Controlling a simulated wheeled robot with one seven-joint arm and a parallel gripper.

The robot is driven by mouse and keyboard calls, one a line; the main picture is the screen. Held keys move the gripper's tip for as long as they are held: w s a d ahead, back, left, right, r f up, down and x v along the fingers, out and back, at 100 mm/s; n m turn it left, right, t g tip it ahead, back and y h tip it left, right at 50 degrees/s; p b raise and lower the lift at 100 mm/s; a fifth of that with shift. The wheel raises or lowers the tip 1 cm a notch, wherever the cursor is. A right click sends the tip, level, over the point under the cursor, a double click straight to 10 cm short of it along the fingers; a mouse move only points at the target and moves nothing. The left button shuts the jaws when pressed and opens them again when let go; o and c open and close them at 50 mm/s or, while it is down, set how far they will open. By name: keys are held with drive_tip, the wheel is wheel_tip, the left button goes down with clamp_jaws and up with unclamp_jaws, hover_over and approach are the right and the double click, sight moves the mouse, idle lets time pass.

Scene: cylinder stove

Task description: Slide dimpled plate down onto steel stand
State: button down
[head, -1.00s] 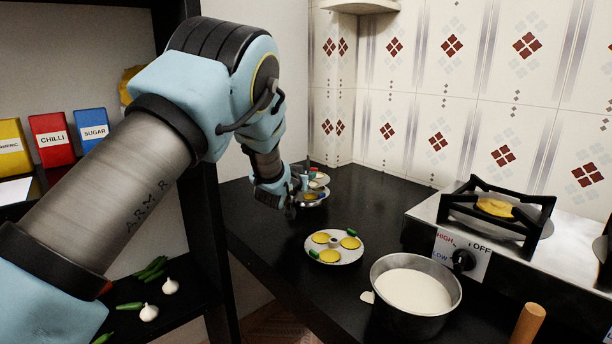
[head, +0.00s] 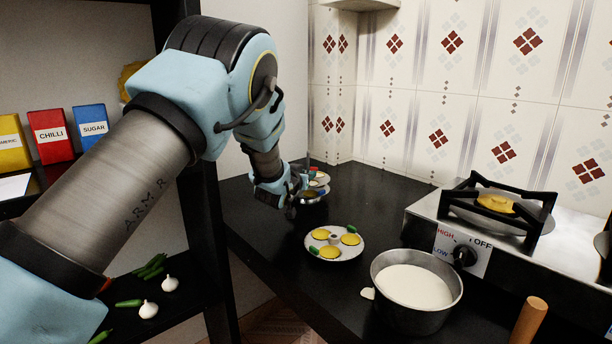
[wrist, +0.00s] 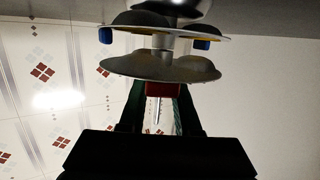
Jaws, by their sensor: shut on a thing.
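My gripper (head: 293,202) is at the far left of the counter, beside the steel stand, and is shut on a red tab (wrist: 163,90) of a dimpled plate. In the wrist view this grey dimpled plate (wrist: 150,66) lies just beyond the fingers (wrist: 160,108). The stand's thin steel rod (wrist: 157,110) shows between the fingers, apparently through the plate's centre. A blue-tabbed plate (wrist: 165,36) is farther along the stand, with a gap between the two at the middle. In the head view my gripper partly hides the plates and stand.
Another dimpled plate (head: 335,256) with yellow rounds and green tabs lies on the black counter (head: 270,240). A steel pot (head: 415,318) of white batter stands at the front. The stove (head: 425,215) is to the right. The tiled wall (head: 420,150) stands behind.

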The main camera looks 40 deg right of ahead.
drive_tip(key=shift+f, duration=0.15)
drive_tip(key=c, duration=0.5)
unclamp_jaws()
drive_tip(key=b+v, duration=0.2)
drive_tip(key=v, duration=0.8)
drive_tip(key=shift+s+a, duration=0.1)
drive_tip(key=shift+a, duration=0.3)
